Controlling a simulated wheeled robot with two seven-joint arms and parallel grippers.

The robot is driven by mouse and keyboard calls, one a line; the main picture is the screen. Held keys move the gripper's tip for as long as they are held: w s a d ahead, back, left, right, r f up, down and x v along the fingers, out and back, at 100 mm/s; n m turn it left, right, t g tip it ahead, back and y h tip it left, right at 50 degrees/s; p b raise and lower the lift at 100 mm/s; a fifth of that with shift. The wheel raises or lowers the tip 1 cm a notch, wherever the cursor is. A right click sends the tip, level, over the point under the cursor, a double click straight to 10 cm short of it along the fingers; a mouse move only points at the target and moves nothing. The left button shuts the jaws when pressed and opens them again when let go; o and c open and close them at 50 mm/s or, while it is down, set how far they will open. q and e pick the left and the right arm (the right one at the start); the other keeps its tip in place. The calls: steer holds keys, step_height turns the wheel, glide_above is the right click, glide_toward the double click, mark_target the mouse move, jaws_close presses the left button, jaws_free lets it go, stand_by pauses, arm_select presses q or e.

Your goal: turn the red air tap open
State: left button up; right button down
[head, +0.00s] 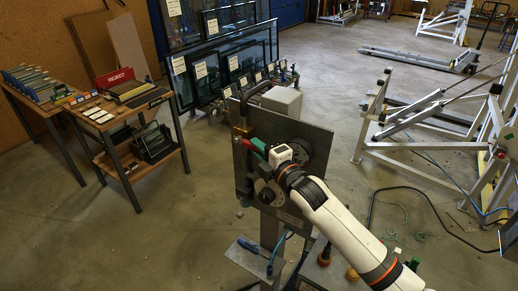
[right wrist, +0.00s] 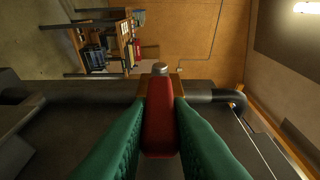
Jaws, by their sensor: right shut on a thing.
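The red air tap handle (right wrist: 158,128) sits between the two green fingers of my right gripper in the right wrist view. The fingers are shut on it from both sides. Behind the handle are a brass-coloured body and a silver knob (right wrist: 160,68), at a dark pipe (right wrist: 95,98) running across the view. In the head view my right gripper (head: 257,147) is at the left part of an upright grey metal plate (head: 312,128). The handle is mostly hidden there by the fingers. My left gripper is not in view.
A bench with a red REJECT sign (head: 114,77) stands at the left. Framed glass panes (head: 222,70) lean at the back. White metal frames (head: 420,130) stand at the right. A blue-handled tool (head: 247,245) lies on a small plate below. Cables cross the floor.

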step_height(320, 180, up, 3)
steer(key=n+g+h+p, duration=0.1)
steer(key=g+p, duration=0.1)
steer(key=p, duration=0.6)
steer(key=shift+w+a+f+h, duration=0.1)
steer(key=shift+f+h, duration=0.05)
steer(key=shift+h, duration=0.25)
steer(key=shift+w+g+h, duration=0.1)
steer(key=shift+g+h, duration=0.2)
steer(key=shift+g, duration=0.1)
steer(key=shift+w+a+r+n+g+h, duration=0.15)
steer(key=shift+a+r+n+g+h, duration=0.25)
steer(key=shift+r+n+g+h, duration=0.45)
steer(key=shift+f+m+g, duration=0.15)
steer(key=shift+m+g, duration=0.1)
steer(key=c, duration=1.3)
jaws_free()
